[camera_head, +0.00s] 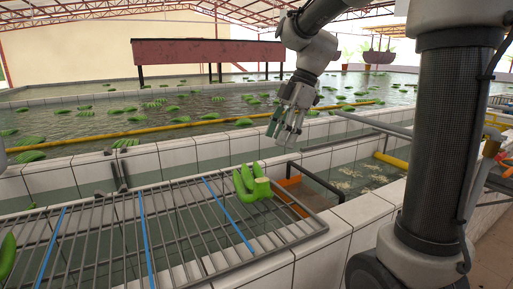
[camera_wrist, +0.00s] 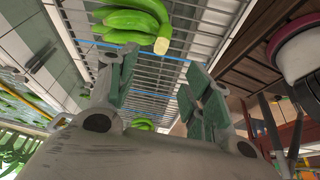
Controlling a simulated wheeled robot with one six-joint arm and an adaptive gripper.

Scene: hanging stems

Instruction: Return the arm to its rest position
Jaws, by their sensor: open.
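My gripper (camera_head: 285,127) hangs in the air above the tiled tank wall, with its fingers pointing down and to the left. In the wrist view my gripper (camera_wrist: 158,85) has its two green-padded fingers spread apart, with nothing between them. A green banana bunch (camera_head: 251,184) lies on the right end of the metal rack (camera_head: 105,235), below and left of my gripper and apart from it. The bunch also shows at the top of the wrist view (camera_wrist: 135,22), beyond the fingertips. My arm comes down from the top of the head view.
Another green bunch (camera_head: 7,255) shows at the left edge of the rack. Water tanks with floating green bunches (camera_head: 160,103) spread behind the tiled wall (camera_head: 180,153). A yellow pipe (camera_head: 150,133) crosses the water. An orange-lined channel (camera_head: 300,190) lies right of the rack.

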